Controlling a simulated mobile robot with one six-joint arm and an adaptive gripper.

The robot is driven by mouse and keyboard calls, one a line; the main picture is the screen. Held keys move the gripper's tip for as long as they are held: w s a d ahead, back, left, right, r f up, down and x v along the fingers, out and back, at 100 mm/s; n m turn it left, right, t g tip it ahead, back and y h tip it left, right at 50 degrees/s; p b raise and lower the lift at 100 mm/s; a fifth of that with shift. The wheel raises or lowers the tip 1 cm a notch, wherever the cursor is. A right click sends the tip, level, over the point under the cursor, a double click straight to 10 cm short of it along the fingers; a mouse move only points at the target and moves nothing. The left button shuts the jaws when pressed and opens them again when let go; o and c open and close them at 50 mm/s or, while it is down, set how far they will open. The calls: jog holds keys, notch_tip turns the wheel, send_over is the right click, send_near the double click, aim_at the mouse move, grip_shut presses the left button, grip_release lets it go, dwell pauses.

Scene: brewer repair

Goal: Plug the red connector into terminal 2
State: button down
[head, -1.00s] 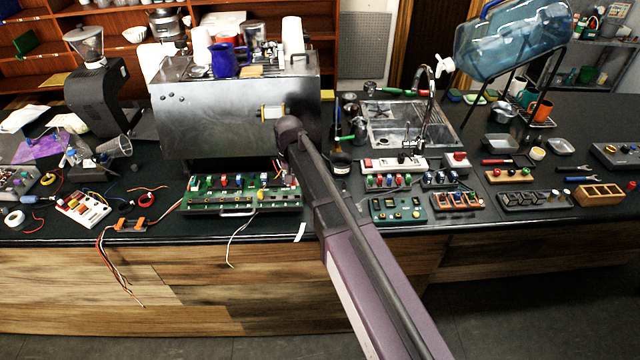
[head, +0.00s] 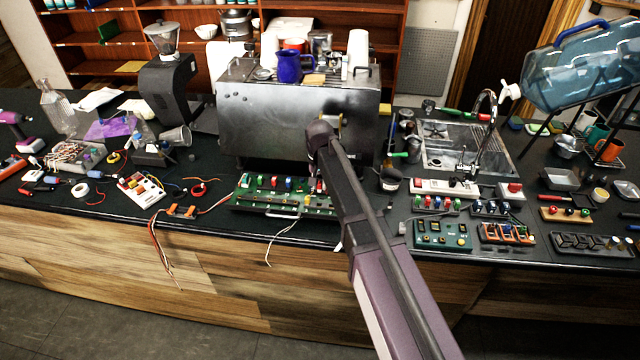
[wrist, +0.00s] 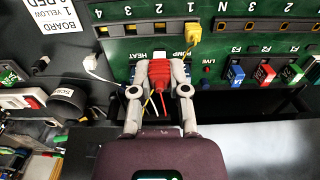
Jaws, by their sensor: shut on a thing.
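My gripper (wrist: 165,84) is shut on the red connector (wrist: 167,72), with white and yellow wires trailing from it. The connector is in front of the green board (wrist: 120,45), near the HEAT and PUMP labels. Terminal 2 (wrist: 160,27) is the slot under the left-hand "2", farther up the picture and slightly left of the connector; it looks empty. A yellow connector (wrist: 194,34) sits at terminal 1, just right of it.
A white wire end (wrist: 91,64) lies left of the gripper in the wrist view. Blue, red and green fuse blocks (wrist: 262,72) stand on the board's right part. In the head view, a multicoloured terminal block (head: 141,189) and loose wires lie left of the board.

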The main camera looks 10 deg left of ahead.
aim_at(319, 206)
jog(key=shift+f+b, duration=2.7)
jog(key=shift+f, duration=0.1)
jog(key=shift+f+b, duration=0.75)
jog(key=shift+f, duration=0.05)
dwell(1.1)
jog(key=c, duration=0.5)
grip_release()
jog(key=shift+c, duration=0.2)
jog(key=shift+r, duration=0.1)
